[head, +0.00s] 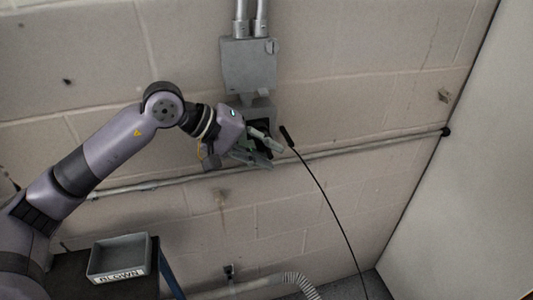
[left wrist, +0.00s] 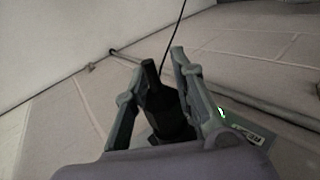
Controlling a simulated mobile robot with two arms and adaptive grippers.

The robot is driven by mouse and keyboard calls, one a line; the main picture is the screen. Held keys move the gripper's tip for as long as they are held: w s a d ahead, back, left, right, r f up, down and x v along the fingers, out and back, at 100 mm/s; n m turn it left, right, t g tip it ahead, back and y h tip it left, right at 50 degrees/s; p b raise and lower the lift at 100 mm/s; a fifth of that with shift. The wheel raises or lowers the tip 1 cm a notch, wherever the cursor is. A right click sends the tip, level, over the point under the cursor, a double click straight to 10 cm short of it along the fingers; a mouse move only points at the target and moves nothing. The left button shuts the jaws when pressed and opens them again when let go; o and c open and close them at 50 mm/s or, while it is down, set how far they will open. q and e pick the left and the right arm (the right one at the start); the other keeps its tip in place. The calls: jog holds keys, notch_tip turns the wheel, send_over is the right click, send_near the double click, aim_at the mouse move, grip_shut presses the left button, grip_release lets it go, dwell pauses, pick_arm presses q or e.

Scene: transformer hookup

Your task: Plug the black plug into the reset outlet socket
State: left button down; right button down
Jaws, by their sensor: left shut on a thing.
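My left gripper (head: 268,153) is at the wall, just below the grey electrical box. In the left wrist view its fingers (left wrist: 155,75) are closed around the sides of the black plug (left wrist: 168,118). A thin black cable runs up from that area; its thick black end (head: 287,136) shows just right of the fingers in the head view. A smaller grey outlet box (head: 262,112) is behind the gripper and mostly hidden. In the left wrist view a grey plate with a label (left wrist: 248,134) and a small green light lies beyond the fingers. I cannot tell whether the plug touches the socket.
A grey box (head: 248,65) with two conduits stands above on the block wall. A horizontal pipe (head: 380,146) runs along the wall behind the gripper. A grey bin marked BLOWN (head: 121,278) sits on a dark cart at lower left. The cable hangs to the floor at right.

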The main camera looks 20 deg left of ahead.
pick_arm(q)
jog(key=shift+w+a+r, duration=0.1)
jog(key=shift+w+a, duration=0.2)
jog(key=shift+w, duration=0.15)
jog(key=c, duration=1.3)
grip_release()
jog(key=shift+s, duration=0.1)
jog(key=shift+s+d+f+b, duration=0.2)
jog(key=shift+s+d+b, duration=0.25)
jog(key=shift+s+b, duration=0.1)
jog(key=s+d, duration=0.1)
jog(key=s+d+b, duration=0.1)
jog(key=s, duration=0.1)
jog(key=shift+r, duration=0.1)
jog(key=shift+a, duration=0.1)
